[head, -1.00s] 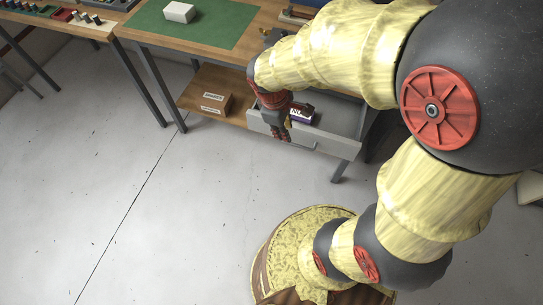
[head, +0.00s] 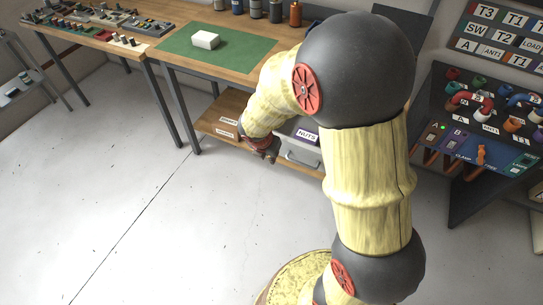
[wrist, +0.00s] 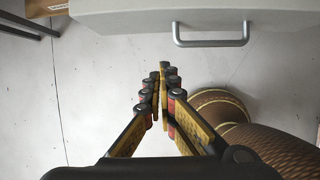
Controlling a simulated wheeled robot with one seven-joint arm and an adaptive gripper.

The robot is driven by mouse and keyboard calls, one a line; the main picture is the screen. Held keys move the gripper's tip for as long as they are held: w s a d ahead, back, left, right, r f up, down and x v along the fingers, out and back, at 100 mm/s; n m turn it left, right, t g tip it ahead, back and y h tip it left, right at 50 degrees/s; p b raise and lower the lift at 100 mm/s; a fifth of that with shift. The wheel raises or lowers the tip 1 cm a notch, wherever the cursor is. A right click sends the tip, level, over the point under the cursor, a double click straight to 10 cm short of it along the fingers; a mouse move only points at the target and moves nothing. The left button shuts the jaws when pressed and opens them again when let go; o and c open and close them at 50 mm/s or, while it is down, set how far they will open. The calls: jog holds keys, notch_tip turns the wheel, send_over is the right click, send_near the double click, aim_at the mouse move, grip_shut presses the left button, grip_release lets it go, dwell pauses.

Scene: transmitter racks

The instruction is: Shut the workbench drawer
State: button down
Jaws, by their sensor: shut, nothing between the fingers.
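The workbench drawer (head: 302,157) is grey with a bar handle. In the head view it is partly hidden behind my arm, and a box labelled NUTS (head: 306,136) shows above its front, so it looks at least partly open. In the wrist view the drawer front (wrist: 120,17) spans the top, with its handle (wrist: 211,42) right of centre. My gripper (head: 270,155) is just left of the handle in the head view. In the wrist view my gripper (wrist: 165,70) is shut and empty, with its tips apart from the handle in the picture.
A lower shelf (head: 215,122) holds a labelled box. A control panel (head: 480,150) stands at the right. The floor at left is clear.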

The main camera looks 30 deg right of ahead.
jog(key=w+d+f+b, duration=0.3)
jog(key=d+f, duration=0.2)
jog(key=shift+w+f, duration=0.2)
jog(key=shift+w, duration=0.2)
jog(key=w+d+p, duration=0.4)
jog(key=d+p, duration=0.1)
jog(key=w+d+p, duration=0.4)
jog(key=d+p, duration=0.2)
jog(key=w+d+p, duration=0.5)
jog(key=d+p, duration=0.1)
jog(key=shift+w+r, duration=0.1)
jog(key=shift+r, duration=0.05)
jog(key=shift+w+d+p, duration=0.55)
jog(key=shift+d+p, duration=0.05)
jog(key=shift+p, duration=0.05)
